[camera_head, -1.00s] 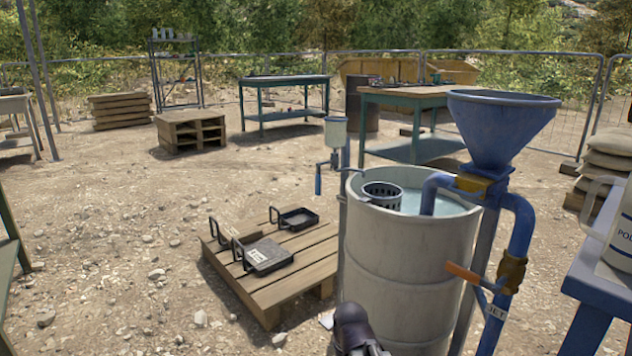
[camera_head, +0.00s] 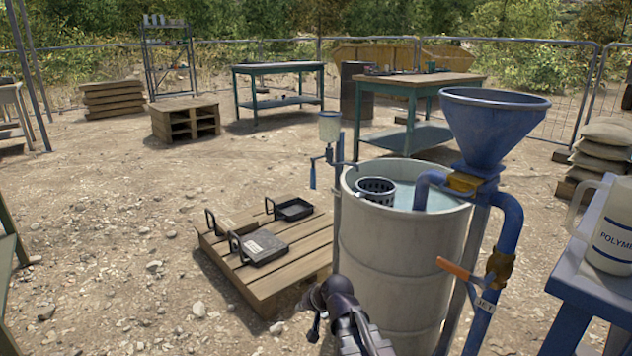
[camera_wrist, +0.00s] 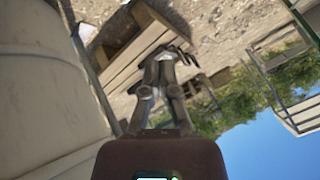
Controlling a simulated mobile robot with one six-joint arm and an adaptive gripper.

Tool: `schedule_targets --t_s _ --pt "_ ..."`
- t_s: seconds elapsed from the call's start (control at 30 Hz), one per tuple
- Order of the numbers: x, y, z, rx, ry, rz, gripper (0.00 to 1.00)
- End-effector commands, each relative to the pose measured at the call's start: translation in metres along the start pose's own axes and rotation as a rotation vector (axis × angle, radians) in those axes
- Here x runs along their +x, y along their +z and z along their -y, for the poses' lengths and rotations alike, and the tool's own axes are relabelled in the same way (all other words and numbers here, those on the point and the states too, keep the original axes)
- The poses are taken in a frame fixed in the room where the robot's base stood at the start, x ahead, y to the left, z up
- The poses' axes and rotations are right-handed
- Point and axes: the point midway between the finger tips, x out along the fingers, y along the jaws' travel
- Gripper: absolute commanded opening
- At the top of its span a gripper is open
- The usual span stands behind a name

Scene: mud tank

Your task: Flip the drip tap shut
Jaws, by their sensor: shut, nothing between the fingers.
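The drip tap (camera_head: 328,157) is a small fitting under a pale cup-like reservoir (camera_head: 329,127), on a post at the left rim of the grey mud tank (camera_head: 402,265). A narrow blue handle (camera_head: 313,176) hangs down at its left end. My gripper (camera_wrist: 166,58) is shut and empty in the wrist view, with the pallet beyond it and the tank wall at left. In the head view my dark arm end (camera_head: 338,300) is low beside the tank's front left, well below the tap and apart from it. The tap is not identifiable in the wrist view.
A blue hopper (camera_head: 492,118) with pipework and an orange-handled valve (camera_head: 455,269) stands right. A jug (camera_head: 612,228) is on the blue table at right. Open gravel lies further left.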

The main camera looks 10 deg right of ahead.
Motion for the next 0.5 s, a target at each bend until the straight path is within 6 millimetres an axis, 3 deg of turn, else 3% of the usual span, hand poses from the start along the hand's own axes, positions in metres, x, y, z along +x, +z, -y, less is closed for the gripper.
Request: schedule_targets --t_s 0.2,0.5 --pt "-0.008 -0.057 0.035 0.103 -0.138 -0.198 0.0" --pt "-0.032 -0.13 0.065 0.292 -0.296 -0.466 0.0"
